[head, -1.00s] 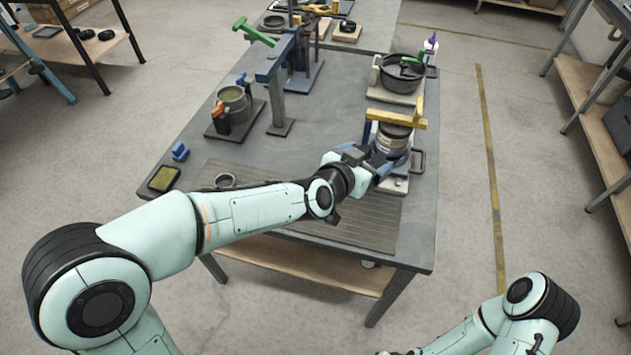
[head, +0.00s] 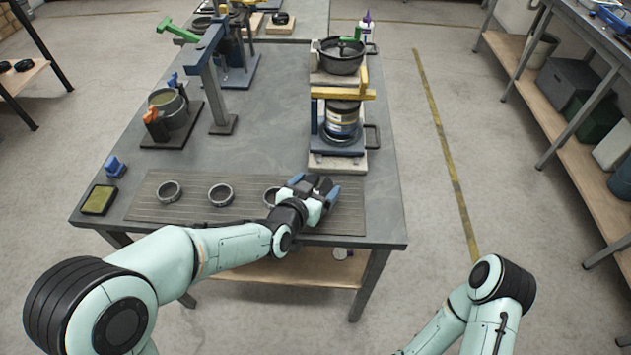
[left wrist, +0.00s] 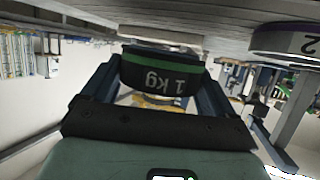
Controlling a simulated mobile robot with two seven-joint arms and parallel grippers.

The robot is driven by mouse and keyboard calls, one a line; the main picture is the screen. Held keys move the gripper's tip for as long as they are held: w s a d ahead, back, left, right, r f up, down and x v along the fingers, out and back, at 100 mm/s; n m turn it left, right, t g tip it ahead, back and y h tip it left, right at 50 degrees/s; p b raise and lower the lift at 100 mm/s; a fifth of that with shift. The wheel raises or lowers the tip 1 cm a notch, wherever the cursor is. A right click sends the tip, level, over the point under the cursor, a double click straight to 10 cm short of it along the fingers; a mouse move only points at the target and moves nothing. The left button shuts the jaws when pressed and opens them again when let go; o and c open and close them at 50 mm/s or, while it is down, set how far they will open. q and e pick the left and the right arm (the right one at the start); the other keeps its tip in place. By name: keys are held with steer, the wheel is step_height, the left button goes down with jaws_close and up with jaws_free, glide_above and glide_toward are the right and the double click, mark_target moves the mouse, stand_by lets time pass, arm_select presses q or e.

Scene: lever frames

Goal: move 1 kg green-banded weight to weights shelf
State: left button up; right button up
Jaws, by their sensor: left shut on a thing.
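The 1 kg green-banded weight (left wrist: 160,82) is a dark cylinder with a green stripe and "1 kg" lettering, upside down in the left wrist view. My left gripper (left wrist: 163,72) is shut on it, a blue finger on each side. In the head view my left gripper (head: 316,190) is at the right end of a ribbed mat, and its hand mostly hides the weight. I cannot tell whether the weight touches the mat. A purple-banded weight (left wrist: 288,40) marked "2" is close by in the left wrist view. My right gripper is out of view. I cannot identify the weights shelf.
Dark rings (head: 220,194) stand on the ribbed mat (head: 195,212). Behind the hand are a clamped can (head: 342,122) and a black pan (head: 341,62). A lever stand (head: 215,95) and a pot (head: 168,108) are further left. A shelved bench (head: 560,90) stands across the aisle.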

arm_select(q)
steer(key=shift+f, duration=1.5)
steer(key=shift+b, duration=0.3)
steer(key=shift+f, duration=0.15)
steer(key=o, duration=1.4)
steer(key=shift+f, duration=0.1)
